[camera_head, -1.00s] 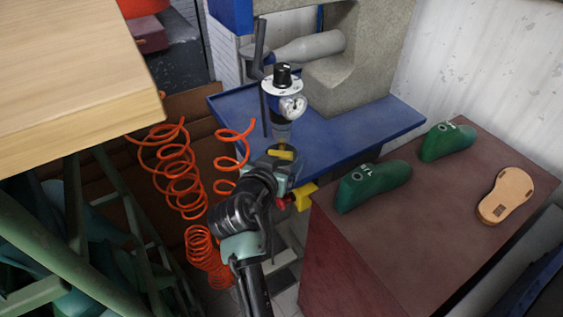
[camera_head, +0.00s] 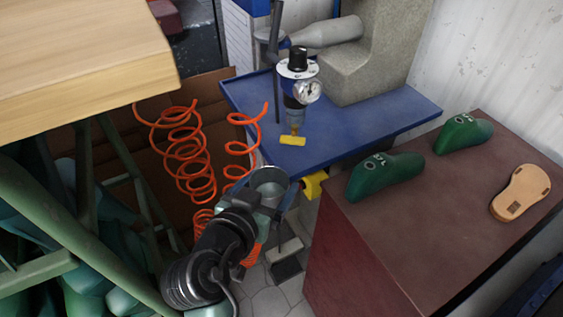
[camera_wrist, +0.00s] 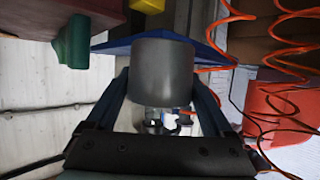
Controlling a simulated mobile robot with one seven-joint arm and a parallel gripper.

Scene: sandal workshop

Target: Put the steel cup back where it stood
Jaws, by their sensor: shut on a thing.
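The grey steel cup (camera_head: 270,177) is in my gripper (camera_head: 265,192), its round open mouth showing in the head view. It is held in the air, in front of and below the near edge of the blue bench (camera_head: 372,134). In the wrist view the cup (camera_wrist: 163,68) fills the space between the two fingers (camera_wrist: 163,88), which are shut on it. Whether anything is inside the cup is unclear.
An air regulator with a gauge (camera_head: 308,90) stands by the blue bench, left of the grey machine (camera_head: 375,60). Orange coiled hoses (camera_head: 185,150) hang left of my gripper. A red-brown cabinet (camera_head: 420,215) at right bears green lasts (camera_head: 385,175) and a tan sole (camera_head: 520,192).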

